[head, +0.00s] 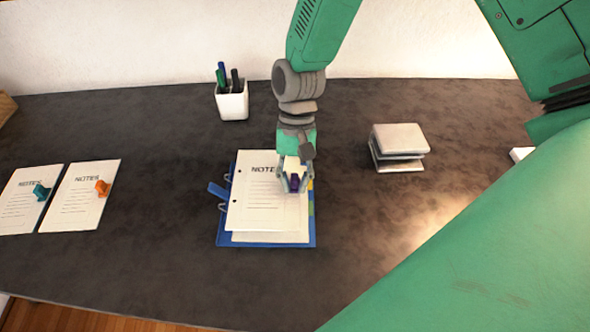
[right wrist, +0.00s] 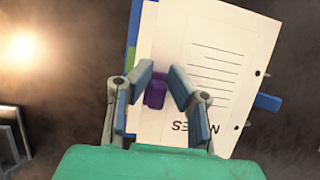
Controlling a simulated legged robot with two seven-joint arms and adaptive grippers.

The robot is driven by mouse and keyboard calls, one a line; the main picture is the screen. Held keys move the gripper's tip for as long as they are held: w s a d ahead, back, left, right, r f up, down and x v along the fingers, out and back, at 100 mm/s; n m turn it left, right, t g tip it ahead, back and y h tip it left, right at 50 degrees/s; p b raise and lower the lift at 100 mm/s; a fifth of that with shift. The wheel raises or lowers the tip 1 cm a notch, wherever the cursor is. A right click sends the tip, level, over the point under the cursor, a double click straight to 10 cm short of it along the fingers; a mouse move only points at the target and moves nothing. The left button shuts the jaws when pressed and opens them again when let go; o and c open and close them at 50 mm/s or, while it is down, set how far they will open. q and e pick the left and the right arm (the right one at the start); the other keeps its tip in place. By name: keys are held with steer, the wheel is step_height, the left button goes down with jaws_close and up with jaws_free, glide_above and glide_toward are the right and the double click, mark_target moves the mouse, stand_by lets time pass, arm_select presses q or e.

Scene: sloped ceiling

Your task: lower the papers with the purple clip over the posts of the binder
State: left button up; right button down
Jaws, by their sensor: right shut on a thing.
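The papers (head: 262,205), a white NOTES sheet on top, are over the open blue binder (head: 308,238). The purple clip (head: 294,184) is at their right edge in the head view. My right gripper (head: 293,178) is shut on the clip, which shows between the fingers (right wrist: 160,78) in the right wrist view. The sheet's holed edge is on the left in the head view, near the binder's metal posts (head: 224,207) and blue lever (head: 217,190). I cannot tell whether holes and posts line up. A lower white sheet shows beneath. My left gripper is not in view.
Two NOTES sheets with a teal clip (head: 41,192) and an orange clip (head: 102,188) lie at the left. A white pen cup (head: 232,103) stands behind the binder. The dark desk in front is clear.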

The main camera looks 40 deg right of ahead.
steer(key=shift+f, duration=0.4)
steer(key=shift+d+f+b, duration=0.15)
steer(key=shift+f+b, duration=0.25)
steer(key=shift+f, duration=0.5)
steer(key=shift+f+b, duration=0.5)
steer(key=shift+f, duration=0.65)
steer(key=shift+f, duration=0.1)
steer(key=c, duration=1.4)
jaws_free()
